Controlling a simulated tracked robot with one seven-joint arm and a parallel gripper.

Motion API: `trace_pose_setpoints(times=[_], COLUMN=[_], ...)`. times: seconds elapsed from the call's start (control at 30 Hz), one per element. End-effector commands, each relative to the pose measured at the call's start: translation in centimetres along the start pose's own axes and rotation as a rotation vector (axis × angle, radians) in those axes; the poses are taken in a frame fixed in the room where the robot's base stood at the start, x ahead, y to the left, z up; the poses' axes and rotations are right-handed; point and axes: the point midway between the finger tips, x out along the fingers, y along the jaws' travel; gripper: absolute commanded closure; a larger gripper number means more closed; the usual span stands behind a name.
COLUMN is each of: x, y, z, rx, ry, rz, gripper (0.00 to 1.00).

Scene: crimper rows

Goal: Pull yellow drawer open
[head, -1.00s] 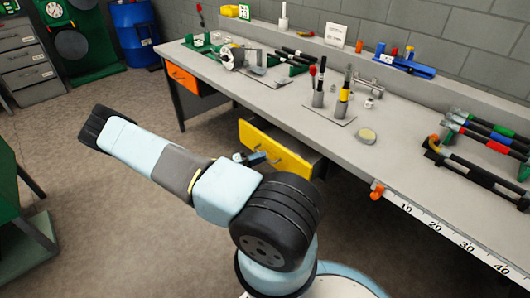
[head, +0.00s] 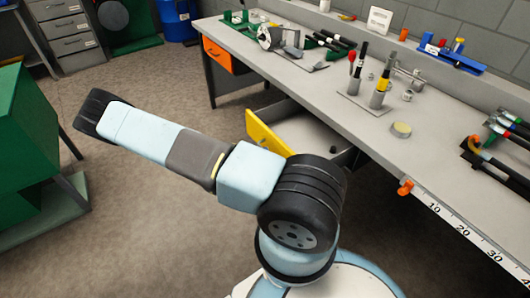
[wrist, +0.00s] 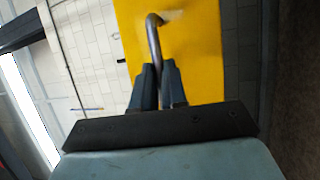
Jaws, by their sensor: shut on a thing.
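The yellow drawer (head: 265,133) stands pulled out from under the workbench, and its grey interior shows in the head view. Its yellow front (wrist: 200,65) fills the upper middle of the wrist view. A curved metal handle (wrist: 153,40) stands out from that front. My gripper (wrist: 158,78) is shut on the handle, with the dark fingers on either side of the bar. In the head view my arm hides the gripper and the lower part of the drawer front.
The grey workbench (head: 300,88) carries tools and holders. An orange drawer (head: 217,54) is shut at its far left end. A green cabinet or machine (head: 22,130) stands at the left. An orange clamp (head: 405,187) sits on the bench's front edge. Floor between is clear.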

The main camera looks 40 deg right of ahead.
Motion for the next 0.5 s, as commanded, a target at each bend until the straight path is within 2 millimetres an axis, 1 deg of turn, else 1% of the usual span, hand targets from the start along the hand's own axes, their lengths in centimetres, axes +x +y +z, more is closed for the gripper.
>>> trace_pose_setpoints(times=[0.03,0.17,0.2,0.43,0.5], x=[-0.12,-0.11,-0.11,-0.03,-0.02], y=[-0.47,-0.48,-0.48,-0.27,-0.23], z=[0.28,0.28,0.28,0.14,0.11], rx=[-0.005,-0.005,-0.005,-0.002,-0.002], ry=[-0.002,-0.002,-0.002,-0.001,-0.001], rz=[-0.010,-0.010,-0.010,-0.006,-0.005], gripper=[1.00,1.00,0.84,0.62,0.62])
